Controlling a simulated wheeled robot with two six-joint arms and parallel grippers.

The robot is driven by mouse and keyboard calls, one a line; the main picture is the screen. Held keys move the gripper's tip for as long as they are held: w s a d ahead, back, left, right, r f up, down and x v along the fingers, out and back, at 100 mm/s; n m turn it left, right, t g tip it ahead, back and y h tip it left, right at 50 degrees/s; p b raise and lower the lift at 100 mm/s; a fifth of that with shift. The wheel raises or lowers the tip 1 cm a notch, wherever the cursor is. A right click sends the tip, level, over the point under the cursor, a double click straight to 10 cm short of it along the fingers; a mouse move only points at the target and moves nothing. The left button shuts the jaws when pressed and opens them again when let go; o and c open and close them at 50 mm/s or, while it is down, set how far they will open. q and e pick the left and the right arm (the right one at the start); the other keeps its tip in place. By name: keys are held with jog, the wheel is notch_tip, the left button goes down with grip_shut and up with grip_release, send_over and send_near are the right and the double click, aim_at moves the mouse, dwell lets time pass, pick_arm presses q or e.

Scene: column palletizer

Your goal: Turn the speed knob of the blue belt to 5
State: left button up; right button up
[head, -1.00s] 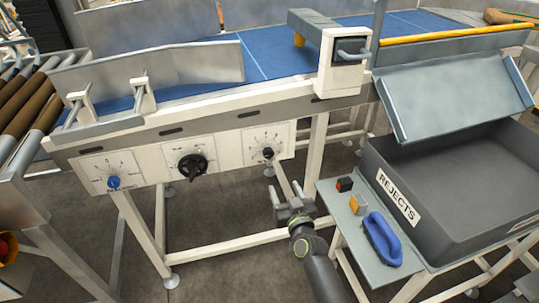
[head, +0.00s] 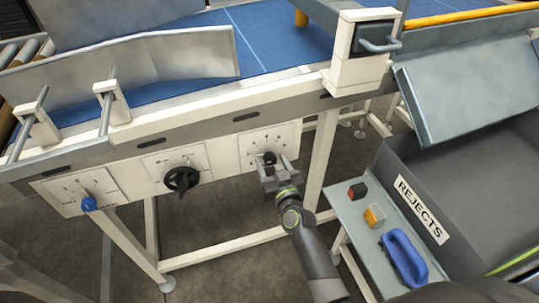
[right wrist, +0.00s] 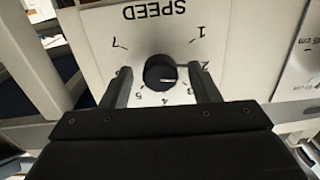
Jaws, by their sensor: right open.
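The speed knob (right wrist: 160,72) is a small black round knob on a white dial plate (right wrist: 150,22) marked SPEED, upside down in the right wrist view. A short pale mark on the knob points right, roughly toward the 2 to 3 side; the exact number is hard to tell. The 5 shows below left of the knob. In the head view the knob (head: 269,158) is the rightmost on the panel below the blue belt (head: 270,45). My right gripper (head: 275,165) is open, its fingers (right wrist: 162,85) on either side of the knob, apart from it. My left gripper is out of view.
A black rotary knob (head: 181,180) and a blue knob (head: 89,203) sit left on the same panel. A side shelf (head: 352,205) with a red-and-black item, an orange item and a blue handled object stands right, beside the grey REJECTS bin (head: 400,165).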

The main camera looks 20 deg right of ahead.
jog(key=shift+w, duration=0.1)
jog(key=shift+r, duration=0.1)
jog(key=c, duration=1)
jog(key=shift+o, duration=0.2)
jog(key=shift+m, duration=0.3)
jog(key=m, duration=1)
jog(key=shift+m, duration=0.3)
